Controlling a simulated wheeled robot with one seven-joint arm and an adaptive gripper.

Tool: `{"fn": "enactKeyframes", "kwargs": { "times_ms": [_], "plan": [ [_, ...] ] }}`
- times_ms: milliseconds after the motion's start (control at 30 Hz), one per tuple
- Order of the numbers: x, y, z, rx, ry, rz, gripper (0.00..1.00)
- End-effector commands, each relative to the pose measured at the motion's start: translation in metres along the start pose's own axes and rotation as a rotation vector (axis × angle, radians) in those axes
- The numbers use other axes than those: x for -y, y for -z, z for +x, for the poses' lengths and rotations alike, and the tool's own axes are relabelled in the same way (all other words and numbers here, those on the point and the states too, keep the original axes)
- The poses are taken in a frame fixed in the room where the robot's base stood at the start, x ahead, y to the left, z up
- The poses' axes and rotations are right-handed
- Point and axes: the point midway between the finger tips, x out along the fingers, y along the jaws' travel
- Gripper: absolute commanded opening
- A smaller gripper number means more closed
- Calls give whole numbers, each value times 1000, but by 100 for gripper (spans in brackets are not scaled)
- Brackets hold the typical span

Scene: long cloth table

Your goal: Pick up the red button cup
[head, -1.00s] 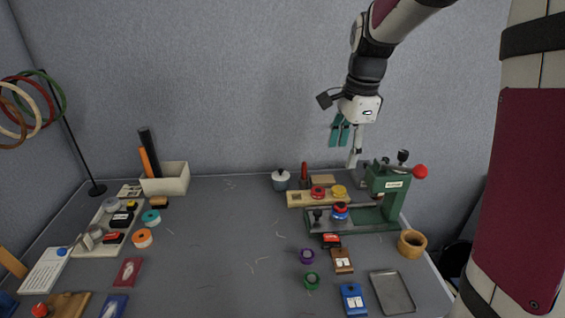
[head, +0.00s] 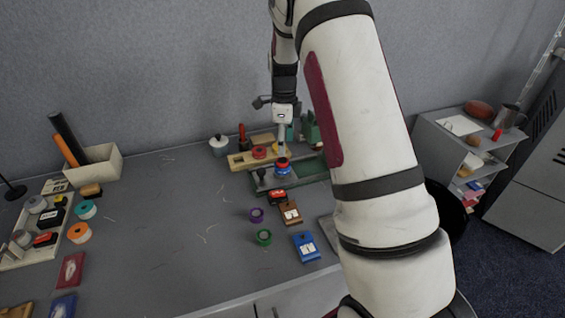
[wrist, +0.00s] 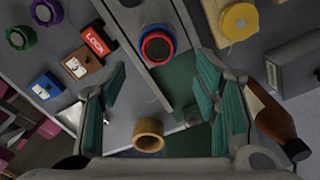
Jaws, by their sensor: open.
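A red round cup (head: 259,152) sits on the wooden rack (head: 238,161) beside a yellow one (head: 279,148); the yellow one also shows in the wrist view (wrist: 238,20). A second red-topped piece, with blue below (head: 283,168), stands on the green press (head: 301,180); in the wrist view its red ring (wrist: 157,46) lies ahead, between the fingertips. I cannot tell for sure which is the button cup. My gripper (wrist: 162,75) is open and empty, with teal fingers apart above the press.
A wooden ring (wrist: 148,135) lies below between the fingers. A red-and-black stamp (wrist: 97,40), a brown block (wrist: 80,65) and a blue block (wrist: 45,87) lie left. A dark-capped bottle (wrist: 275,120) is near the right finger.

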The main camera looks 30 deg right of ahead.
Motion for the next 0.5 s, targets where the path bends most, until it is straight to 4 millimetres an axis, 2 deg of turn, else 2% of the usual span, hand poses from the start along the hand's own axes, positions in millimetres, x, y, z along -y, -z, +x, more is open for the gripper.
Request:
{"fn": "enactKeyframes", "kwargs": {
  "times_ms": [233,500],
  "plan": [
    [-2,0,18,-1,-3,-1,56],
    [-3,-3,54,-1,-1,0,56]
  ]
}}
